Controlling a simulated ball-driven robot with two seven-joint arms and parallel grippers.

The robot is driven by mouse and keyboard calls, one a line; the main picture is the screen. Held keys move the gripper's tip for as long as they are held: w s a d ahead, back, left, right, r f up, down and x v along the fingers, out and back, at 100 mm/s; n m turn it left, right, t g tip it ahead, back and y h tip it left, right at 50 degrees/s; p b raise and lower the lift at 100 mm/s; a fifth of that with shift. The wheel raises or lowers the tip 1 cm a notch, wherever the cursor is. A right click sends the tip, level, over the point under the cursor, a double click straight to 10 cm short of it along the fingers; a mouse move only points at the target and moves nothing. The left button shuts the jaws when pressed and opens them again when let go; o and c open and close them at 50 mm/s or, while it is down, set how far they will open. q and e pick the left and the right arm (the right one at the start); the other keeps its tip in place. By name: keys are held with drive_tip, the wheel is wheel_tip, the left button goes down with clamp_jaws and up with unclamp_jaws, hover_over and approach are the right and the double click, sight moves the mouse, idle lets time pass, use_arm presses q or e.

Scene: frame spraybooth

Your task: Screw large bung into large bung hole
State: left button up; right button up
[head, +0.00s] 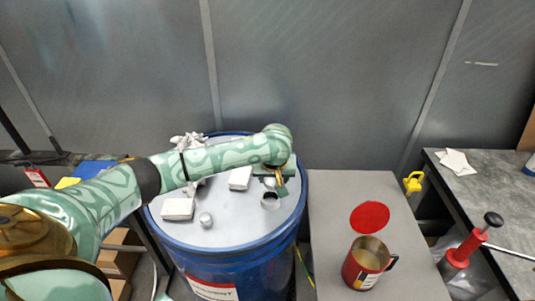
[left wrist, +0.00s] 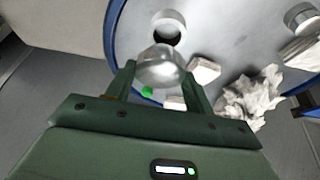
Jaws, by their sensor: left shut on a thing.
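The large bung (left wrist: 160,68) is a silvery round plug. My left gripper (left wrist: 155,75) is shut on it, with a finger at each side. In the head view my left gripper (head: 275,186) is over the right part of the blue drum's grey lid (head: 235,225). The large bung hole (head: 270,202) is a dark opening with a pale rim, just in front of the gripper. In the left wrist view the hole (left wrist: 166,36) shows just beyond the bung, partly uncovered. I cannot tell the bung's height above the lid. My right gripper is out of view.
A small silvery cylinder (head: 206,220), white blocks (head: 178,209) and a crumpled white rag (left wrist: 250,95) lie on the lid. A grey table (head: 345,210) at right holds a red mug (head: 366,264) and a red disc (head: 370,217). A red-handled tool (head: 467,247) stands farther right.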

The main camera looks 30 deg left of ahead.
sight(270, 186)
use_arm(q)
drive_tip(key=shift+w+a+f, duration=0.3)
drive_tip(key=shift+a, duration=0.2)
drive_tip(key=shift+w+a+f, duration=0.25)
drive_tip(key=shift+w+a, duration=0.05)
drive_tip(key=shift+a, duration=0.15)
drive_tip(key=shift+d, duration=0.15)
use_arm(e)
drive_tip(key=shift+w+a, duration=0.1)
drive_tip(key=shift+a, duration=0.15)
use_arm(q)
drive_tip(key=shift+r, duration=0.1)
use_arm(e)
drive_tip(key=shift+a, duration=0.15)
